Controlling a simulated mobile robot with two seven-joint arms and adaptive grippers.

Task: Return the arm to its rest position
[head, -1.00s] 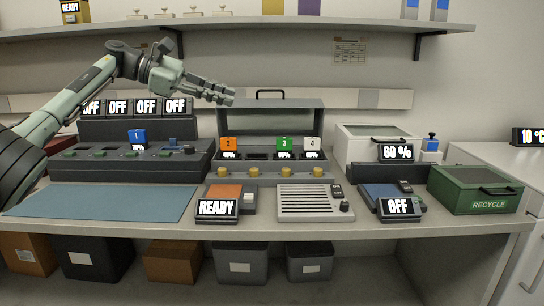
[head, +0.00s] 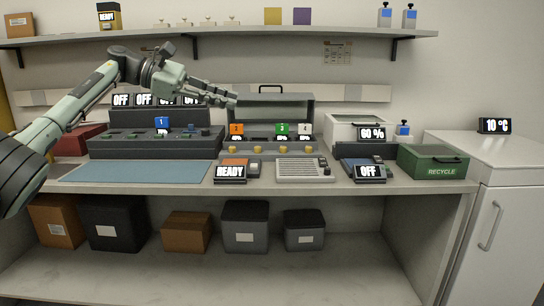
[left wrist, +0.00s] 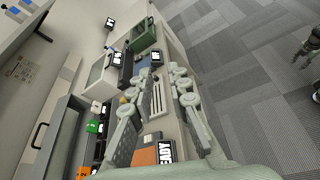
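My left arm comes in from the left in the head view, raised above the workbench (head: 400,187). My left gripper (head: 231,99) points right, in front of the wall and near the upper left of the grey rack (head: 291,106). In the left wrist view, the fingers of my left gripper (left wrist: 160,103) stand apart with nothing between them; the bench shows through the gap.
Below the arm are a charger-like console (head: 118,145) and a blue mat (head: 137,171). A green recycle box (head: 425,164) stands at the bench's right end, near a white cabinet (head: 499,217). A shelf (head: 330,31) runs above. Bins stand under the bench.

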